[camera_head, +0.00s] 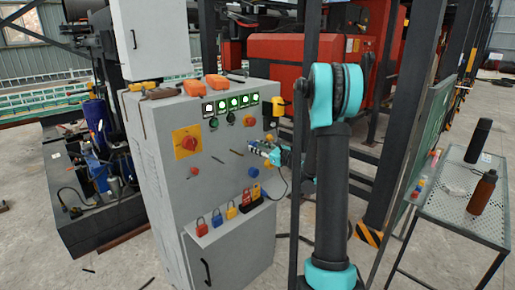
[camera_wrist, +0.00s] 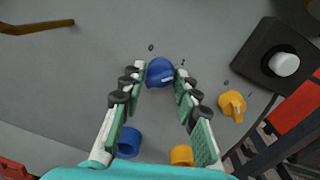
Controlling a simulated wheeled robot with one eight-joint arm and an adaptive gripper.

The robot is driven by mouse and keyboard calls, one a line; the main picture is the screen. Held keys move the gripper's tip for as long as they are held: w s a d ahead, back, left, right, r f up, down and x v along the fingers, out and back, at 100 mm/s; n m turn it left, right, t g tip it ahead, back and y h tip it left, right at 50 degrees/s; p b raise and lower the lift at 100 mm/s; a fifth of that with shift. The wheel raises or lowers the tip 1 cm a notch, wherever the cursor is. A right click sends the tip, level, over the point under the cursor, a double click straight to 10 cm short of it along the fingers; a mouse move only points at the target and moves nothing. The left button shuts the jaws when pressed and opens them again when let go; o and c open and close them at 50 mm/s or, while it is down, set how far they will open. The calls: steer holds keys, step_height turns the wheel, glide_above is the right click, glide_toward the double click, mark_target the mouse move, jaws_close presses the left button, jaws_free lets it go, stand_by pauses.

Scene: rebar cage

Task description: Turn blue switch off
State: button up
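The blue switch (camera_wrist: 160,72) is a round blue knob with a raised, lighter handle on the grey panel in the wrist view. My gripper (camera_wrist: 160,75) is open. Its fingertips are on either side of the knob, with narrow gaps that look clear; I cannot tell whether they touch it. In the head view, my gripper (camera_head: 255,146) is close to the front of the grey cabinet (camera_head: 220,170), at its right part. The blue switch is not clearly visible in the head view.
A yellow switch (camera_wrist: 232,106) is right of my fingers. A black box with a white button (camera_wrist: 285,62) sits farther right. A metal table (camera_head: 455,205) with bottles stands at right.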

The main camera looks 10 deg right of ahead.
jaws_close()
steer(key=shift+n, duration=0.3)
steer(key=n+h, duration=0.1)
steer(key=n, duration=1)
steer(key=shift+r+n, duration=0.1)
steer(key=shift+n, duration=0.2)
steer(key=n, duration=0.4)
steer(key=shift+n, duration=0.4)
steer(key=shift+a, duration=0.1)
